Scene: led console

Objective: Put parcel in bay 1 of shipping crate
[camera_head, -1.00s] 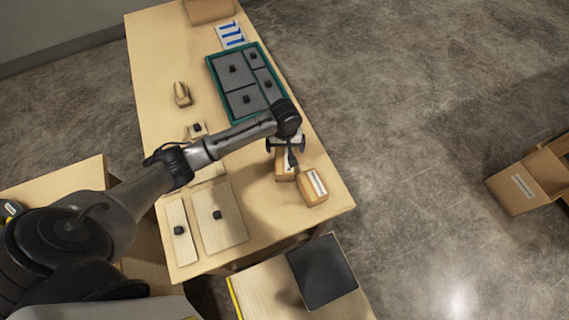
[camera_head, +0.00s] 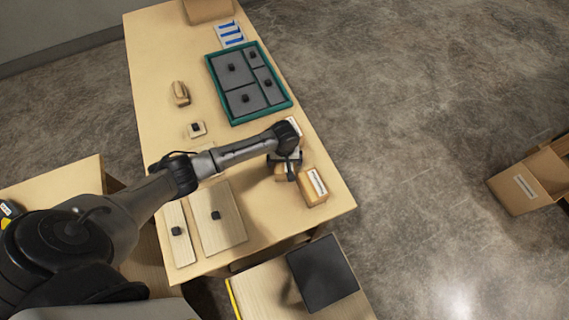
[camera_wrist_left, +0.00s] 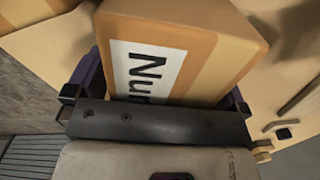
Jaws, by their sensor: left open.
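A brown cardboard parcel (camera_head: 280,175) stands on the wooden table under my left gripper (camera_head: 285,165), which partly hides it. In the left wrist view, a brown box (camera_wrist_left: 225,55) with a white label reading "Nur…", the rest hidden, sits between the fingers of my left gripper (camera_wrist_left: 160,95). The gripper is open around it; I cannot tell whether the fingers touch it. A second brown box (camera_head: 314,187) with a white label stands beside it. A teal-framed tray (camera_head: 209,68) has grey compartment panels with black knobs; I cannot tell whether this is the shipping crate. My right gripper is not in view.
Pale wooden panels with black knobs (camera_head: 222,222) lie near the table's front. A small brown item (camera_head: 180,93) and a knobbed block (camera_head: 196,130) lie left of the tray. A dark square (camera_head: 322,272) is on a lower surface. An open cardboard box (camera_head: 525,185) is at right.

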